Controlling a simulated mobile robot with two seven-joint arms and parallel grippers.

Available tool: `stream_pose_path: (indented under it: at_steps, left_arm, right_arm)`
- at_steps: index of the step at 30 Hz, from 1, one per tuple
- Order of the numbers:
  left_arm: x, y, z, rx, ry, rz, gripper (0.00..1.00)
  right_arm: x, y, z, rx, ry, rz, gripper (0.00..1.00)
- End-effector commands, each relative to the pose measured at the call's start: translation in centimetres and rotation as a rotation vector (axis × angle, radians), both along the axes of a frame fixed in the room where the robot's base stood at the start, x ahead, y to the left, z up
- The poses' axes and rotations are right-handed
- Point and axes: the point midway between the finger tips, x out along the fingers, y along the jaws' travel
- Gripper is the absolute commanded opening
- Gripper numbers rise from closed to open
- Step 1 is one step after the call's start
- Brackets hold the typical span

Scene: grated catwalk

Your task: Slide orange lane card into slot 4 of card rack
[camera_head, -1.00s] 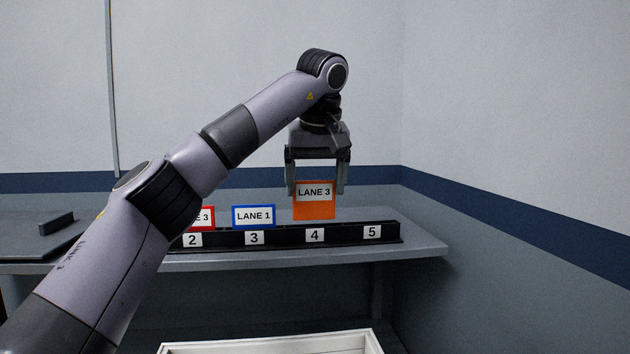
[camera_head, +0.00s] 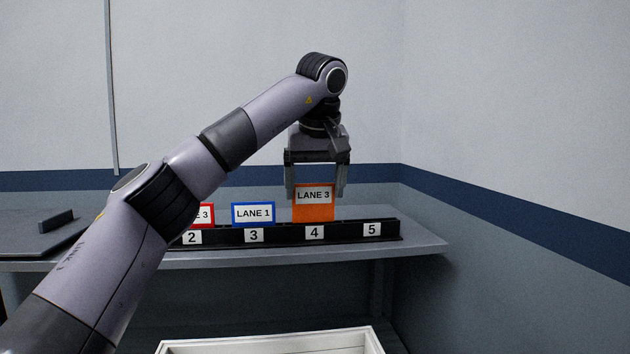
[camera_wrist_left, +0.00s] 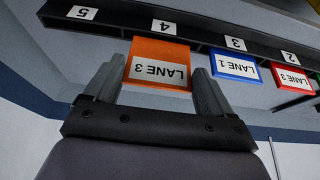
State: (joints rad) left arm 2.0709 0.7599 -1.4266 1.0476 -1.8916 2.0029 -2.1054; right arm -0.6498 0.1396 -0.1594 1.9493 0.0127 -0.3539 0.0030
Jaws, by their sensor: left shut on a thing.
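The orange lane card (camera_head: 313,209), labelled LANE 3, stands upright at slot 4 of the black card rack (camera_head: 345,233). Its lower edge is hidden behind the rack's front wall, so I cannot tell how deep it sits. My left gripper (camera_head: 318,190) is above the rack, shut on the card by its side edges. In the left wrist view the card (camera_wrist_left: 158,50) shows upside down between the two fingers (camera_wrist_left: 156,88), directly by the number 4 label (camera_wrist_left: 164,27). My right gripper is not in view.
A blue-edged LANE 1 card (camera_head: 253,213) stands in slot 3, and a red-edged card (camera_head: 206,214) in slot 2, partly behind my arm. Slot 5 (camera_head: 372,229) is empty. A white tray (camera_head: 270,344) is in front, below the shelf.

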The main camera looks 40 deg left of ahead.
Motion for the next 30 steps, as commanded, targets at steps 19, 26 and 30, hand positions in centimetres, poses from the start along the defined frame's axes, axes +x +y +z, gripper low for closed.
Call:
stream_pose_path:
  at_steps: [19,26,30]
  left_arm:
    - [0.0,0.0,-2.6,-0.001,-0.001,0.0,0.5]
    - [0.0,-0.1,-2.9,0.0,-0.002,-0.002,0.5]
    - [0.0,0.0,-2.9,0.0,-0.001,0.0,0.5]
  right_arm:
    - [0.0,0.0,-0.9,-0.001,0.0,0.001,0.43]
    - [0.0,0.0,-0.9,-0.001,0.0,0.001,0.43]
    - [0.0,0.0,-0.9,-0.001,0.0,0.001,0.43]
